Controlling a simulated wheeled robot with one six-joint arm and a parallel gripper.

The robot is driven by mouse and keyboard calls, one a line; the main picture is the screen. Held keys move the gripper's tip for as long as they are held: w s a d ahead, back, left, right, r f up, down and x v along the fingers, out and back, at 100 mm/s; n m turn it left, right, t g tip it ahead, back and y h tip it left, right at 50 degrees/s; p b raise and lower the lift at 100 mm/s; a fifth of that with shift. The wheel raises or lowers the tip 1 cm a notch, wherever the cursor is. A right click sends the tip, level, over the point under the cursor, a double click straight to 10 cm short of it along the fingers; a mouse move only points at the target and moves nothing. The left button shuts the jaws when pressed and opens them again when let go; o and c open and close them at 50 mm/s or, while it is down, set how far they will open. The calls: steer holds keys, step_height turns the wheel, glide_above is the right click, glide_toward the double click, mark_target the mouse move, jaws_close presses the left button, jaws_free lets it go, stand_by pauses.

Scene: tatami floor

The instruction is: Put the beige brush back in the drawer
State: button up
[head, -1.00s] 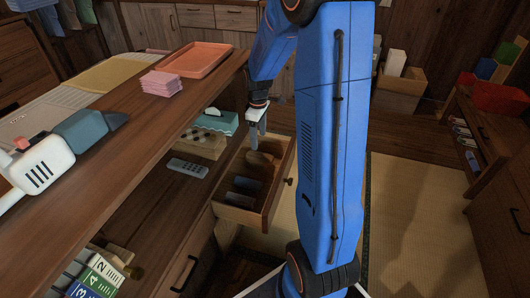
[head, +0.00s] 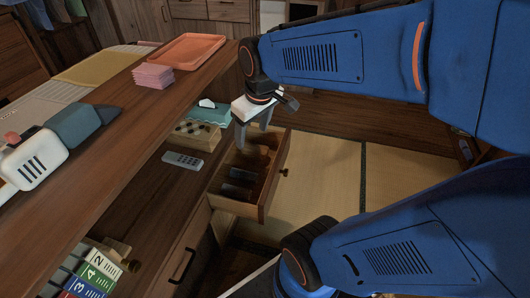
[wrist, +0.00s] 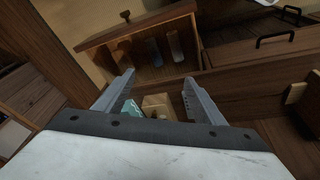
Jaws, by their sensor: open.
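The open drawer (head: 262,200) juts out from the low cabinet in the head view. It also shows beyond my fingers in the wrist view (wrist: 138,28). My gripper (head: 250,138) is open above the drawer's far end, pointing down. In the wrist view its fingers (wrist: 158,80) stand apart with nothing held between them.
A wooden box with dark round spots (head: 193,134), a teal tissue box (head: 208,112) and a grey remote (head: 183,160) sit on the shelf beside the drawer. An orange tray (head: 187,53) and pink cloths (head: 153,77) lie on the upper counter. Tatami right of the drawer is clear.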

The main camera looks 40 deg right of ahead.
steer(key=s+a+r+m+t, duration=0.1)
steer(key=s+a+m, duration=0.1)
steer(key=s, duration=0.8)
steer(key=shift+a, duration=0.4)
steer(key=shift+r, duration=0.1)
stand_by(0.6)
